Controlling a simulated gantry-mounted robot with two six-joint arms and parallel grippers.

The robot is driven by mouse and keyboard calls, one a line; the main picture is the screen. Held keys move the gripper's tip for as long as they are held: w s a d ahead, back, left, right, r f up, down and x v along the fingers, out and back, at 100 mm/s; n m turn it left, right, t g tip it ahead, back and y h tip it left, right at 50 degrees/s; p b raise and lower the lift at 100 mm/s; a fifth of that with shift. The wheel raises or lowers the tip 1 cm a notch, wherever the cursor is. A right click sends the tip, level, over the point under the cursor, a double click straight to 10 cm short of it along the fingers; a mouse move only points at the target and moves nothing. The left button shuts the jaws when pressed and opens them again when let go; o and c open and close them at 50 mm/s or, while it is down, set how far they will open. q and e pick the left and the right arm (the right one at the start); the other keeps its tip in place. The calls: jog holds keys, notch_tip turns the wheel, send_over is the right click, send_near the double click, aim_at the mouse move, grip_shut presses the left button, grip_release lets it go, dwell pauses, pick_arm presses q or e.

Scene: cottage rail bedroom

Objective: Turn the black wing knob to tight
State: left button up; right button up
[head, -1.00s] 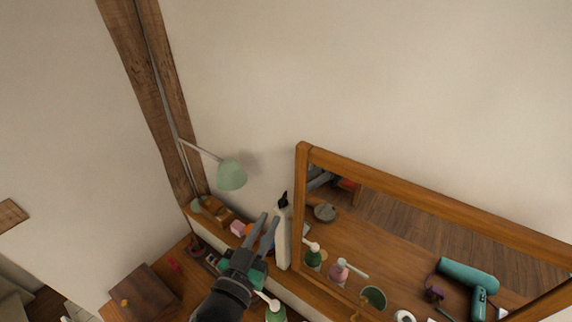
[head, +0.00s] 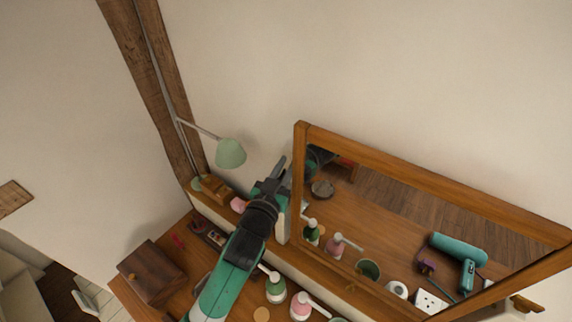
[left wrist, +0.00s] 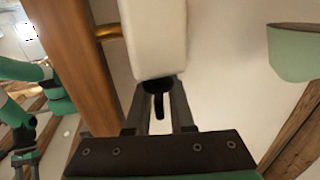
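The black wing knob (left wrist: 158,98) shows in the left wrist view at the end of a white post (left wrist: 155,35), with its wing pointing toward my gripper. My left gripper (left wrist: 157,88) has one finger on each side of the knob. A gap shows between each finger and the wing, so the gripper is open around it. In the head view my left gripper (head: 279,170) is at the top of the white post (head: 283,228), beside the mirror frame, and hides the knob. My right gripper is not directly in view.
The wood-framed mirror (head: 298,160) stands close beside the gripper; a teal arm reflects in it. A green lamp (head: 231,153) hangs to the left. Pump bottles (head: 275,290) and a wooden box (head: 150,272) are on the dresser. The wall above is clear.

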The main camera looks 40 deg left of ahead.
pick_arm(q)
jog(key=shift+c, duration=0.3)
grip_shut()
